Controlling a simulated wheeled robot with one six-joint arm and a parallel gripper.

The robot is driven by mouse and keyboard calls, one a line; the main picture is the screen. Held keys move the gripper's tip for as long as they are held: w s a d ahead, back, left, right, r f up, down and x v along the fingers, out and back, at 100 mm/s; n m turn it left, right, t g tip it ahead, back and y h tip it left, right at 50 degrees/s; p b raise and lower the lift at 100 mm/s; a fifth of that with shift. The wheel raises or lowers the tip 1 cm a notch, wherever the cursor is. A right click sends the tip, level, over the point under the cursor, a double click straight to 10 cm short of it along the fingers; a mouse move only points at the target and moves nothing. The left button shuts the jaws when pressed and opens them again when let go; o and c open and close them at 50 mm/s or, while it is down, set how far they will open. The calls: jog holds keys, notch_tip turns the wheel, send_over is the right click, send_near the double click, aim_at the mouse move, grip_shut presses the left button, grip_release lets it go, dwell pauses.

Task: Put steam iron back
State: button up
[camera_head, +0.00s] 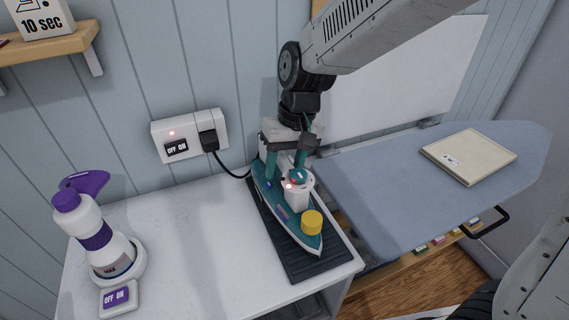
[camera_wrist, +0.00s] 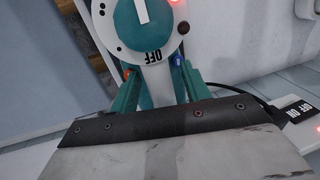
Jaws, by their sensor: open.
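The steam iron (camera_head: 297,200) is teal and white with a yellow cap at its front. It lies flat on a dark ribbed rest (camera_head: 318,262) at the right end of the white counter. A small red light shows on it. In the wrist view its round white dial (camera_wrist: 134,41) has a teal knob and reads OFF. My gripper (camera_head: 285,172) is at the rear of the iron with its teal fingers pointing down. The fingers are open, one on each side of the iron's rear part in the wrist view (camera_wrist: 160,74). Whether they touch it I cannot tell.
A wall socket (camera_head: 189,135) with a red light and OFF/ON switch holds a black plug and cord. A purple and white bottle (camera_head: 94,233) stands on the left counter. The counter's middle is clear.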

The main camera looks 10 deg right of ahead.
notch_tip(320, 180, up, 12)
jog(key=d, duration=0.2)
jog(key=s+d+f+m+t+h, duration=0.1)
jog(key=s+d+m+h, duration=0.1)
jog(key=s+d, duration=1.6)
jog(key=shift+s+d+f+m+t, duration=0.4)
jog(key=shift+s+m, duration=0.2)
jog(key=shift+s, duration=0.15)
